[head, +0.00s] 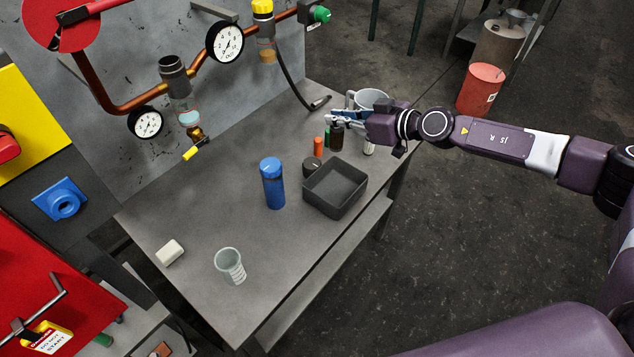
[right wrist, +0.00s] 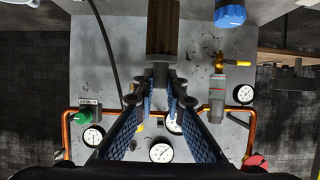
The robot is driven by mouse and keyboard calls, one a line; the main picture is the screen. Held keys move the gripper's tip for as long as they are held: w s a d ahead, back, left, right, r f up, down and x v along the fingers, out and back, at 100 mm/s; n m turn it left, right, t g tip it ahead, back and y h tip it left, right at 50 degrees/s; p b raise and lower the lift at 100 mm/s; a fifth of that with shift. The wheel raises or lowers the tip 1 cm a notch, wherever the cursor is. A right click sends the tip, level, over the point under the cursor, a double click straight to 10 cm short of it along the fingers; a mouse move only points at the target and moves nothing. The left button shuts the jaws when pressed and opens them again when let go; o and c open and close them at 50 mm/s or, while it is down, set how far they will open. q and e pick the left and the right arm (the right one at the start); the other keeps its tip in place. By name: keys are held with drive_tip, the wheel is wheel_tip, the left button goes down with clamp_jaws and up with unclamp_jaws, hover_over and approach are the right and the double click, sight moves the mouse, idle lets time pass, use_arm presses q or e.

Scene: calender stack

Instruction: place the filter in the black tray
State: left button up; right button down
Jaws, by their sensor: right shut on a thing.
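The black tray (head: 351,206) sits empty on the grey bench near its front edge. My right gripper (head: 338,117) is above the bench's far part, behind the tray. It is shut on a dark brown upright piece, which I take to be the filter (head: 336,139). In the right wrist view the brown filter (right wrist: 162,28) extends from between the blue-padded fingertips (right wrist: 160,88). Its upper part is hidden by the fingers. My left gripper is not in view.
A mug (head: 370,97) is behind my gripper. An orange marker (head: 318,147) is near the filter. A clear beaker (head: 230,266) and white block (head: 170,252) lie toward the front left.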

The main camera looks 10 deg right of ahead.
sight(340, 149)
drive_tip(key=shift+w+f, duration=0.25)
drive_tip(key=shift+f, duration=0.15)
drive_tip(key=f+b, duration=0.1)
drive_tip(key=s+f+b, duration=0.1)
drive_tip(key=f, duration=0.1)
drive_tip(key=d+f+b, duration=0.1)
drive_tip(key=f+b, duration=0.1)
drive_tip(key=shift+s+f, duration=0.2)
drive_tip(key=shift+s, duration=0.05)
wheel_tip(340, 149, down, 5)
drive_tip(key=shift+w+a+r+b, duration=0.1)
drive_tip(key=shift+w+b, duration=0.05)
drive_tip(key=shift+b, duration=1.05)
wheel_tip(340, 149, down, 9)
drive_tip(key=b, duration=0.4)
drive_tip(key=c, duration=2)
unclamp_jaws()
drive_tip(key=shift+w+r, duration=0.1)
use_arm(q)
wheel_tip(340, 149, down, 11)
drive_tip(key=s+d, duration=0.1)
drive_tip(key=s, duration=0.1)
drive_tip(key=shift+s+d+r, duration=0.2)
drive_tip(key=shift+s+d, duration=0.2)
